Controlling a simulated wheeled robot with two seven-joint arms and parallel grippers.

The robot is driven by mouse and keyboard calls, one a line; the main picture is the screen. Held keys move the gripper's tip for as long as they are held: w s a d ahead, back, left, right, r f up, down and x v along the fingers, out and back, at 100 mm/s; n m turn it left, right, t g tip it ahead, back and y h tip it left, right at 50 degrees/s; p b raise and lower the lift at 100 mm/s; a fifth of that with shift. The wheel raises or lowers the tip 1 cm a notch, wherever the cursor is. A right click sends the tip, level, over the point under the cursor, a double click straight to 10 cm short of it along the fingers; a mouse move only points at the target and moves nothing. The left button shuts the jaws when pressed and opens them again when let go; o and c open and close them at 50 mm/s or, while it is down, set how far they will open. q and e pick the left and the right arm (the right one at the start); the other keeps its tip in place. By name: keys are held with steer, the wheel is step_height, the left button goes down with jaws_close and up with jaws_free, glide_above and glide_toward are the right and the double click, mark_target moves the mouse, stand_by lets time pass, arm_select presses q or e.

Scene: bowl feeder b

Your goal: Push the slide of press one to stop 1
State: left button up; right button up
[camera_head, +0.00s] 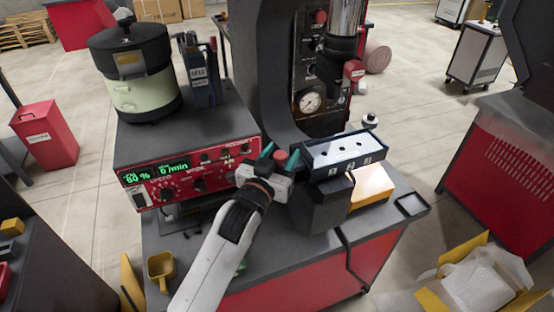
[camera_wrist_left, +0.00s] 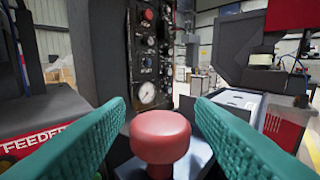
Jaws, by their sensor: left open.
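The press is a dark frame with a gauge panel (camera_head: 309,101) at the back centre. A box with a white top and small numbered labels on its dark front (camera_head: 345,161) stands before it. A red round knob (camera_head: 281,157) is left of that box; I cannot tell if it belongs to the slide. My left gripper (camera_head: 279,153) has teal fingers open around the knob. In the left wrist view the red knob (camera_wrist_left: 160,137) sits between the two spread fingers, with no clear contact. My right gripper is not in view.
A feeder with a red control panel (camera_head: 190,172) and a round bowl (camera_head: 134,75) stands left. A yellow cup (camera_head: 161,268) is on the bench's front left.

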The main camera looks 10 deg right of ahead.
arm_select(q)
steer(key=b+v, duration=0.2)
steer(key=v, duration=1)
